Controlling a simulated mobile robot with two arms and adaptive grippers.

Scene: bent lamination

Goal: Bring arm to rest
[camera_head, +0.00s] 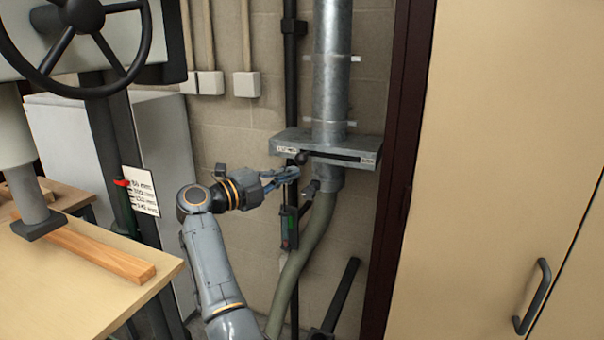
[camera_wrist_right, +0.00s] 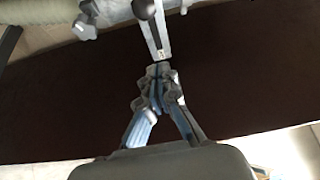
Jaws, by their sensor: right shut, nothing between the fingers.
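My right gripper (camera_head: 284,178) is at the end of my grey arm, in front of the wall pipe in the head view. Its blue-grey fingers are together and empty. It is close to the grey blast gate (camera_head: 325,147) on the metal duct, just below and left of its dark knob (camera_head: 301,158). I cannot tell from the head view whether it touches the gate. In the right wrist view the closed fingers (camera_wrist_right: 157,75) point at the gate's slide end, with the black knob (camera_wrist_right: 144,9) just beyond. My left gripper is not in view.
A metal duct (camera_head: 331,70) and a flexible hose (camera_head: 302,265) run down the wall. A small switch box (camera_head: 289,228) hangs beside the hose. A tan cabinet (camera_head: 490,150) stands right. A workbench (camera_head: 95,315) with a wooden strip (camera_head: 85,253) and a handwheel machine (camera_head: 75,40) stand left.

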